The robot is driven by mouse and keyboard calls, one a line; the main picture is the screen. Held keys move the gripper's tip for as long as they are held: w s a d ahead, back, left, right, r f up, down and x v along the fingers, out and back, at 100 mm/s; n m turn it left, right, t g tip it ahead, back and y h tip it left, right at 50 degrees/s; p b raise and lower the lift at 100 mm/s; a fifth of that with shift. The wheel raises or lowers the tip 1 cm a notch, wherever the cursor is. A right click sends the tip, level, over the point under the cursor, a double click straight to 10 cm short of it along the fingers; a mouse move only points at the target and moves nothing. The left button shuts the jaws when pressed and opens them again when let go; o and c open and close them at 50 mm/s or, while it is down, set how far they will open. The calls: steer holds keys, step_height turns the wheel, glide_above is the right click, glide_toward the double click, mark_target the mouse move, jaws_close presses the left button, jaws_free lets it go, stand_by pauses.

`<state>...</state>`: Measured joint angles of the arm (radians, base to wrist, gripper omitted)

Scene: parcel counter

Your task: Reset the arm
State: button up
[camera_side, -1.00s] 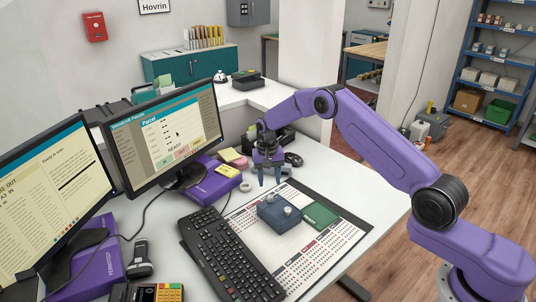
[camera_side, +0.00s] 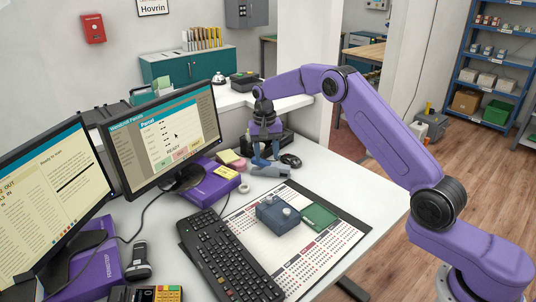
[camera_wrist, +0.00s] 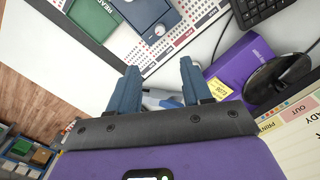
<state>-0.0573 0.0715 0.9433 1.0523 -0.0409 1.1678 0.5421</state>
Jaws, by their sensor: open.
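My gripper (camera_side: 267,159) points down above the back of the white counter, past the far edge of the desk pad. It is open, with its two blue fingers apart. In the wrist view my gripper (camera_wrist: 158,78) has nothing clasped between its fingertips. A small grey-blue object (camera_side: 268,171) lies on the counter just below the fingers. It also shows partly between and behind the fingers in the wrist view (camera_wrist: 160,98), and I cannot tell what it is.
The desk pad (camera_side: 340,235) holds a blue box with knobs (camera_side: 277,214) and a green block (camera_side: 319,215). A black tray (camera_side: 283,143) is behind my gripper.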

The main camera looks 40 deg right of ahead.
steer(key=s+a+r+n, duration=0.5)
steer(key=s+a, duration=0.2)
steer(key=s, duration=0.3)
steer(key=s+a+r+n, duration=0.4)
steer(key=s+a, duration=0.3)
steer(key=s, duration=0.2)
steer(key=s+d+n, duration=0.4)
steer(key=s+n, duration=0.1)
steer(key=s, duration=0.9)
steer(key=s+d+n, duration=0.4)
steer(key=s, duration=1)
steer(key=shift+s+f+n+y, duration=0.15)
steer(key=shift+f+n+y, duration=0.05)
steer(key=shift+n+y, duration=0.2)
